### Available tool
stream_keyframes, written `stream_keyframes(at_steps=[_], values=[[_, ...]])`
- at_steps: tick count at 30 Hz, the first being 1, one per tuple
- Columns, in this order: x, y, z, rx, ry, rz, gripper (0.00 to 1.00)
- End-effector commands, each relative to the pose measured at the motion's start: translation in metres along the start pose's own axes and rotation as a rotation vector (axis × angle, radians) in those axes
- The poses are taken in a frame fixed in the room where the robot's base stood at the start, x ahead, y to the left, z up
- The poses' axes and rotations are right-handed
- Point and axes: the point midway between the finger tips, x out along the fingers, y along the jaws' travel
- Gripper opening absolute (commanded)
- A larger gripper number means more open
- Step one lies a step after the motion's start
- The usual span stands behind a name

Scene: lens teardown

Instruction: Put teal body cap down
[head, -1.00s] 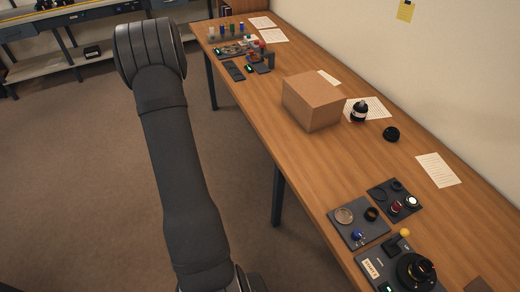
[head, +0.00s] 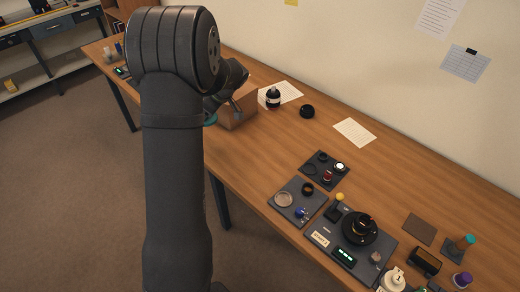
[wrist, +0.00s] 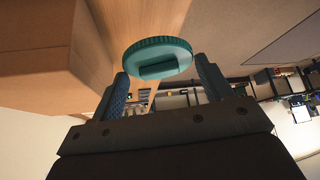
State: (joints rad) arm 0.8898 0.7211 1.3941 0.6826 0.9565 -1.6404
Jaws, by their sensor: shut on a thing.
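The teal body cap (wrist: 157,58) is a round, ridged disc with a raised bar across its face. In the wrist view it sits between the two blue fingers of my gripper (wrist: 160,72), which is shut on it. In the head view only a sliver of the teal cap (head: 210,121) shows beside my arm, near the table's front edge. My arm hides most of my gripper there. In the wrist view the cap is apart from the cardboard box at left.
The cardboard box (head: 238,115) stands close by my gripper and also fills the left of the wrist view (wrist: 45,55). Behind it are a dark bottle (head: 272,98) and a black cap (head: 307,111). Dark trays (head: 284,212) hold parts; bare wood lies between.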

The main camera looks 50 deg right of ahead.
Motion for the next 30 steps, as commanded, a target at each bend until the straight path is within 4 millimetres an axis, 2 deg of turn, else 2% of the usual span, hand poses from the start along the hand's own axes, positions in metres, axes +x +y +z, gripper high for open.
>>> stream_keyframes(at_steps=[1,6,12,18,21,25,28,30], values=[[-0.015,0.007,0.023,0.030,0.000,0.018,0.51],[-0.057,0.019,0.090,0.109,0.000,0.070,0.51],[-0.104,0.019,0.165,0.203,0.001,0.129,0.51],[-0.139,0.010,0.221,0.273,0.002,0.175,0.51],[-0.149,0.005,0.238,0.295,0.002,0.189,0.51],[-0.153,0.003,0.247,0.308,0.002,0.197,0.51],[-0.143,0.005,0.244,0.309,0.002,0.196,0.51],[-0.129,0.009,0.237,0.308,0.001,0.195,0.51]])
